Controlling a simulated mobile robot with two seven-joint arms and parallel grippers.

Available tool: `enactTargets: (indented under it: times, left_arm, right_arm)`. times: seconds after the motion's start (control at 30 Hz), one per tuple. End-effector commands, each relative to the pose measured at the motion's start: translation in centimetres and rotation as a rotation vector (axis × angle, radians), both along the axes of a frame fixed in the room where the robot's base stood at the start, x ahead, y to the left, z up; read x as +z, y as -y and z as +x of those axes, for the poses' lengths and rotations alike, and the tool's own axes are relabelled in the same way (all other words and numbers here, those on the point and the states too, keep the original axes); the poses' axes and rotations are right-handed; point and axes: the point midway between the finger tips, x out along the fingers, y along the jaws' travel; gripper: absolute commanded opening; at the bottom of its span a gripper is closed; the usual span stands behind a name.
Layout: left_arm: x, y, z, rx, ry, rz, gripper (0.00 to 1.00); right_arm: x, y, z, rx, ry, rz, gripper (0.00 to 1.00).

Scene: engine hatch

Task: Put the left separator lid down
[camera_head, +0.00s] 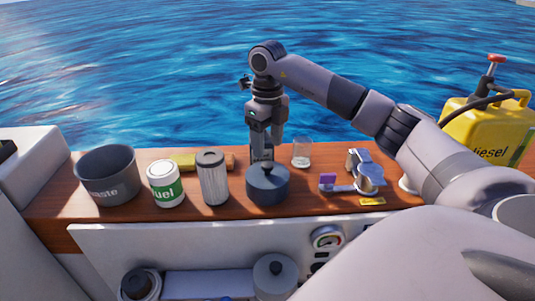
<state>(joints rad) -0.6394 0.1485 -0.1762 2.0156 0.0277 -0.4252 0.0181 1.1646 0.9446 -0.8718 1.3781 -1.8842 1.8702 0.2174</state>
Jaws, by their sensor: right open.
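A dark blue-grey round lid (267,188) with a small knob on top sits on the wooden bench top, upright. I take it to be the left separator lid. My right gripper (267,158) points straight down just above it, with its open fingers at the knob. I cannot tell whether they touch it. In the hatch below, the left separator (140,284) shows a round open top with a brownish inside. The right separator (275,278) has a grey lid with a knob and is cut off by the lower edge. My left gripper is not in view.
On the wooden bench (235,213) stand a waste bucket (107,177), a fuel can (165,185), a ribbed grey cylinder (212,179) and a glass (302,154). A metal fitting (365,170) lies to the right. A yellow diesel can (490,125) stands far right. A gauge (327,238) is below.

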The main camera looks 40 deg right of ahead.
Motion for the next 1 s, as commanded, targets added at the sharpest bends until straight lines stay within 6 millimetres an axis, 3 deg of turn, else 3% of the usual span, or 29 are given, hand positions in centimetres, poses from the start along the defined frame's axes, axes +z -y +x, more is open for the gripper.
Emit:
enactTargets:
  times: [0.1, 0.33, 1.0]
  left_arm:
    - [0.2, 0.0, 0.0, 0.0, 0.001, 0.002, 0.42]
    - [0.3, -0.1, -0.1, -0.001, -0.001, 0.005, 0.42]
    - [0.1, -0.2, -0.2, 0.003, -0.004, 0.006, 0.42]
  right_arm:
    - [2.9, -0.1, 0.1, 0.001, 0.004, 0.001, 0.58]
    - [6.3, -0.1, 0.1, 0.001, 0.001, 0.001, 0.58]
    - [7.1, 0.0, 0.0, 0.001, 0.0, 0.001, 0.58]
